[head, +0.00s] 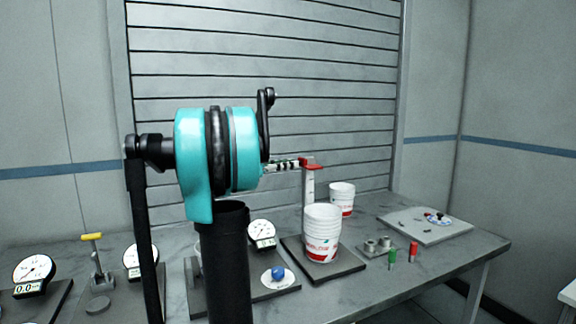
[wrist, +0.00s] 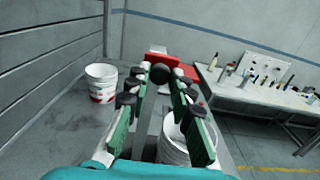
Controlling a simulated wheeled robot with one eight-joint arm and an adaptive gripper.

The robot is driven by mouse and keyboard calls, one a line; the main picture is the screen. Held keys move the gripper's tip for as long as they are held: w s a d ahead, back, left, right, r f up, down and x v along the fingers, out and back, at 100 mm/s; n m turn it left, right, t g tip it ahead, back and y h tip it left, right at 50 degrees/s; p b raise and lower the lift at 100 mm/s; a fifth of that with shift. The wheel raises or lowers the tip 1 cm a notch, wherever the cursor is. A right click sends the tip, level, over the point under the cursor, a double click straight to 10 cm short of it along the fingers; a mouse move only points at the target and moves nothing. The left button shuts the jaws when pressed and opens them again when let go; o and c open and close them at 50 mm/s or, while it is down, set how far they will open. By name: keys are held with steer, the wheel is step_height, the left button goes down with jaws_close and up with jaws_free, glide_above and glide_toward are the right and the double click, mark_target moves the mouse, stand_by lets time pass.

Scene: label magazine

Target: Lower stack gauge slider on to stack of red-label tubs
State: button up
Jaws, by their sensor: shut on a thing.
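The stack gauge is a pale upright post (head: 308,188) with a red slider (head: 311,162) near its top. My gripper (head: 296,165) reaches in from the left and is shut on the slider. In the wrist view its green and black fingers (wrist: 160,76) close at the slider, whose red body (wrist: 190,72) shows just beyond. The stack of red-label tubs (head: 322,236) stands upright on a dark base plate beside the post. The slider is above the stack's top, with a gap between. The stack also shows below the fingers in the wrist view (wrist: 173,148), partly hidden by them.
Another white tub with red marking (head: 342,197) stands behind, apart from the gauge. Green (head: 392,258) and red (head: 413,251) cylinders stand near a small metal fixture (head: 377,246). Dial gauges (head: 262,234) and a blue knob (head: 278,273) are to the left. A slatted wall rises behind the bench.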

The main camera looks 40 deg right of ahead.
step_height(320, 180, down, 13)
stand_by(0.3)
steer(key=o, duration=0.8)
steer(key=shift+o, duration=0.2)
steer(key=v, duration=1.1)
steer(key=shift+a+r, duration=0.1)
steer(key=shift+a, duration=0.1)
steer(key=shift+w+a, duration=0.1)
steer(key=shift+a, duration=0.2)
